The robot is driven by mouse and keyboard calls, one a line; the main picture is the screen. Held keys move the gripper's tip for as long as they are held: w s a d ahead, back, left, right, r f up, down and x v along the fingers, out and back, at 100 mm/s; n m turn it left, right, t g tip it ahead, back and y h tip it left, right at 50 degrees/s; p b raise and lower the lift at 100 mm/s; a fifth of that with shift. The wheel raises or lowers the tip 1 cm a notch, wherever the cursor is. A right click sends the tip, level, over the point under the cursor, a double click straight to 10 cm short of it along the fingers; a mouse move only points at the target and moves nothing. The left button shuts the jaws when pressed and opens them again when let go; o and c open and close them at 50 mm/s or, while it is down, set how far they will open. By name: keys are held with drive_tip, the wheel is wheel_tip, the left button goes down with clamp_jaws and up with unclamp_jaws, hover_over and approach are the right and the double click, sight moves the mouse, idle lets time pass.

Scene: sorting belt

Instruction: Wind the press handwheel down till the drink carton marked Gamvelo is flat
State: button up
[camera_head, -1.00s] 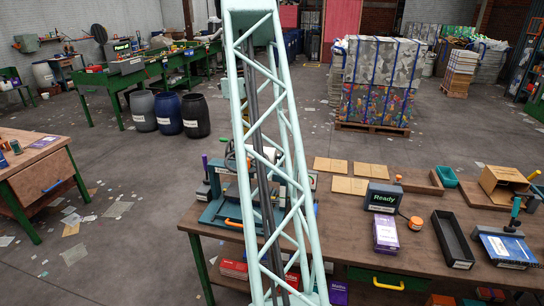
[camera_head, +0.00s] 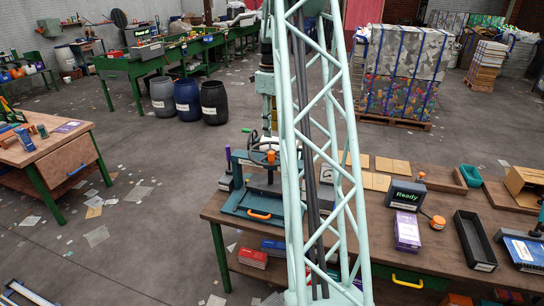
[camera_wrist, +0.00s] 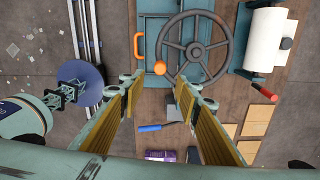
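The press (camera_head: 250,203) is a blue-teal frame on the workbench, partly hidden behind my lattice arm in the head view. Its grey handwheel (camera_wrist: 194,45) lies beyond my fingertips in the wrist view, with an orange knob (camera_wrist: 160,67) on its left rim. The knob also shows in the head view (camera_head: 271,157). My gripper (camera_wrist: 163,83) is open and empty, its two fingers spread on either side below the knob. A purple carton (camera_head: 407,231) stands on the bench right of my arm; its name is unreadable. I cannot make out a carton inside the press.
A display reading Ready (camera_head: 406,195), a black tray (camera_head: 474,240) and tan boards (camera_head: 392,164) are on the bench. A white roll (camera_wrist: 267,40) shows right of the wheel in the wrist view. Barrels (camera_head: 187,100) stand on the floor behind.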

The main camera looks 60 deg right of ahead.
sight(271, 152)
drive_tip(key=shift+f+p, duration=0.85)
drive_tip(key=shift+f, duration=5.95)
drive_tip(key=shift+c, duration=0.7)
clamp_jaws()
drive_tip(key=shift+w+a, duration=0.1)
drive_tip(key=shift+w, duration=0.05)
